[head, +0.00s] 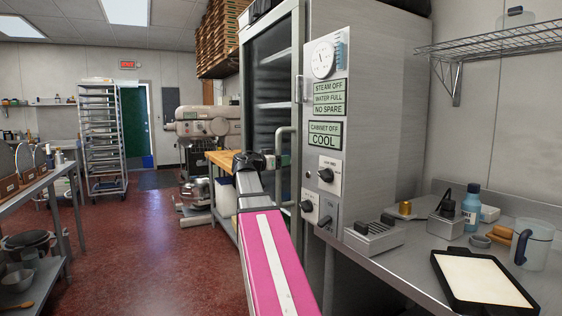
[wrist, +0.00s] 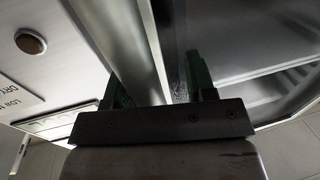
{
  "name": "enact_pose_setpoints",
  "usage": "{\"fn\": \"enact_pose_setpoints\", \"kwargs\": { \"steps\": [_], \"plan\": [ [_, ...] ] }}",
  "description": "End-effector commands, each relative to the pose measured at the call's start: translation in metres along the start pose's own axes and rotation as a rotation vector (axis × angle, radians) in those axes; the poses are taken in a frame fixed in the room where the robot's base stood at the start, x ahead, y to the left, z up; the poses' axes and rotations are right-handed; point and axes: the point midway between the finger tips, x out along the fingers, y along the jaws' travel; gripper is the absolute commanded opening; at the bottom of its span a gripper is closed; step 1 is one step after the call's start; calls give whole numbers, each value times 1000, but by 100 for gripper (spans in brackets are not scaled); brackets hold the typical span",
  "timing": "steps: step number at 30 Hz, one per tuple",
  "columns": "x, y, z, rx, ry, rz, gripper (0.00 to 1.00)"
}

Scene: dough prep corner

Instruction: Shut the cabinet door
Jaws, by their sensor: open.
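The tall steel cabinet (head: 385,110) stands right of centre in the head view. Its door (head: 299,60) has a pale metal frame, with shelves showing behind it and an upright bar handle (head: 296,170) on its front. How far the door stands from the cabinet is hard to tell. My gripper (head: 284,160) is at the cabinet front, by the handle. In the wrist view my gripper (wrist: 158,82) is open, its green fingers apart. A pale metal strip runs down between them, with a dark gap beside it. Contact with the door cannot be told.
A control panel (head: 325,120) with a gauge and knobs is right of the door. The steel counter (head: 400,268) at right holds a tray (head: 483,283), blue bottle (head: 472,203) and jug (head: 533,245). A mixer (head: 200,128) stands behind; the red floor (head: 135,255) at left is clear.

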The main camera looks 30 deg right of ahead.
Motion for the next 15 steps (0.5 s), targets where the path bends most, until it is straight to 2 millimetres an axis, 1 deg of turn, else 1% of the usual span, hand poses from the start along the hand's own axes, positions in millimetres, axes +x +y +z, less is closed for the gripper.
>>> {"fn": "enact_pose_setpoints", "kwargs": {
  "steps": [5,12,15],
  "plan": [
    [-21,1,0,0,0,-1,51],
    [-64,0,0,1,-1,-3,51],
    [-79,-1,0,0,0,-4,51]
  ]
}}
